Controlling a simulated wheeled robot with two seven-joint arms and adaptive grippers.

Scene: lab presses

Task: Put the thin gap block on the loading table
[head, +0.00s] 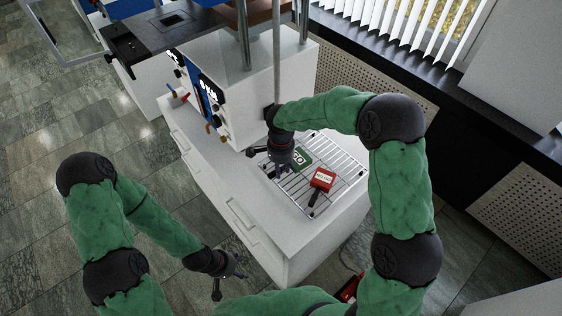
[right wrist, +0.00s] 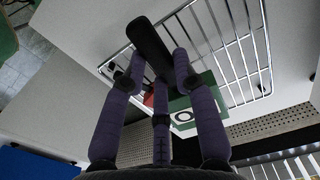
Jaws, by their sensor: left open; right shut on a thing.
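A green block with a white label (head: 301,157) is at the wire rack on the white cabinet. My right gripper (head: 281,167) is beside it. In the right wrist view the fingers of my right gripper (right wrist: 160,75) are around a black handle (right wrist: 150,45) that runs to the green block (right wrist: 196,92). Whether the block touches the rack is unclear. A red block with a white label and black handle (head: 323,179) lies on the rack. Neither label reads clearly as thin gap. My left gripper (head: 228,278) is open and empty, low beside the cabinet.
The wire rack (head: 345,166) lies on the white cabinet top (head: 252,192). A white press with metal columns (head: 285,75) stands behind. A dark flat table (head: 150,38), perhaps the loading table, is at upper left. A window ledge (head: 480,120) runs along the right.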

